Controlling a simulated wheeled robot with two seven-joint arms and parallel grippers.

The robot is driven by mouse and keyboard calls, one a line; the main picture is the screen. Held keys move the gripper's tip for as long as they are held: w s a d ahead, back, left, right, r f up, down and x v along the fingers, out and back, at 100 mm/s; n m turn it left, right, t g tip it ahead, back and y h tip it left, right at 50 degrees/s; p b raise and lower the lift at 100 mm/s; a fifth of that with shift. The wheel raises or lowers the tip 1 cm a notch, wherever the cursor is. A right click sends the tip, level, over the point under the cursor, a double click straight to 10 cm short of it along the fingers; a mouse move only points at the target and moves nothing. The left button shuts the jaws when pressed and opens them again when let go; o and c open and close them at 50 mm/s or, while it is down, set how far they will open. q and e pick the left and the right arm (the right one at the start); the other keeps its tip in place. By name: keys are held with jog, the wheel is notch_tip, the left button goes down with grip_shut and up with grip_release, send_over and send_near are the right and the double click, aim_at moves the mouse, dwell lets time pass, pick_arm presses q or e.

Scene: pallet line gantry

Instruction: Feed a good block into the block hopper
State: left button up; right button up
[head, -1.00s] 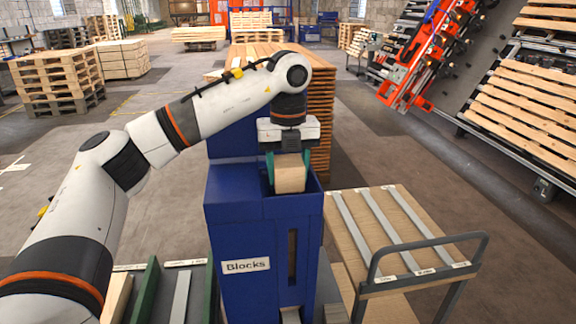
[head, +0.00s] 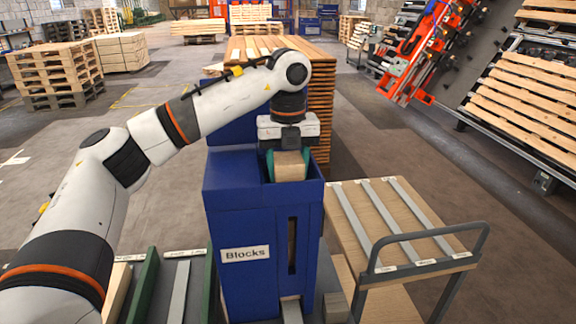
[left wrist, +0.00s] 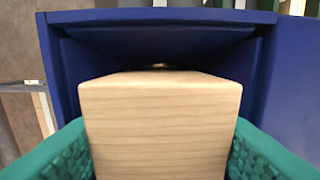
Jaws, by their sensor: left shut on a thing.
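The block hopper (head: 235,215) is a tall blue box with a "Blocks" label and an open top; it also shows in the left wrist view (left wrist: 270,75). My left gripper (head: 289,168) points down at the hopper's mouth, its teal fingers shut on a pale wooden block (head: 290,166). In the left wrist view the block (left wrist: 160,125) fills the middle between the fingers, in front of the blue walls of the opening. The block's lower end is hidden behind the hopper's front rim. A slot in the hopper's front shows wood inside. My right gripper is not in view.
A wooden-topped cart (head: 385,215) with metal strips and a grey handle stands right of the hopper. A tall stack of boards (head: 320,110) is behind it. Green rails (head: 145,285) lie at the lower left. Open floor lies at the right.

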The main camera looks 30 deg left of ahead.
pick_arm(q)
jog(key=shift+f+b, duration=0.5)
jog(key=shift+f, duration=0.25)
dwell(0.8)
jog(key=o, duration=0.9)
jog(key=shift+o, duration=0.2)
jog(key=shift+w+r, duration=0.1)
jog(key=shift+r, duration=0.3)
jog(key=shift+o, duration=0.8)
notch_tip(320, 180, up, 11)
jog(key=shift+r, duration=0.15)
